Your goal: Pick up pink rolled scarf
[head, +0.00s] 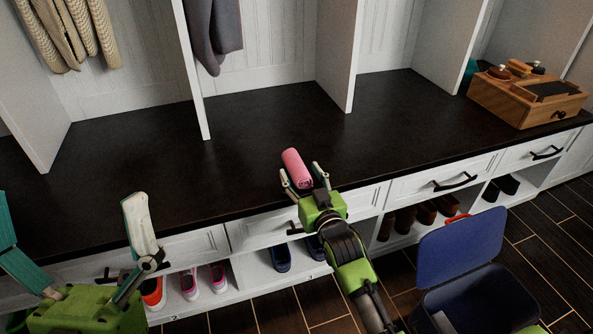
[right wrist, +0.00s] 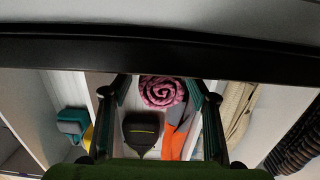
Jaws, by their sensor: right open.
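The pink rolled scarf (head: 297,168) lies on the dark bench top (head: 250,140) near its front edge, its spiral end facing my right gripper. My right gripper (head: 304,175) is open, with one finger on each side of the scarf's near end. In the right wrist view the spiral end of the scarf (right wrist: 162,92) shows between the two spread fingers (right wrist: 160,95), with gaps on both sides. My left gripper (head: 70,200) is open and empty at the lower left, in front of the bench.
A wooden box (head: 528,98) with brushes stands at the bench's right end. White dividers (head: 335,55) rise from the bench. Shoes (head: 190,283) sit in cubbies below. A blue lidded bin (head: 465,245) stands open at the lower right. The bench around the scarf is clear.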

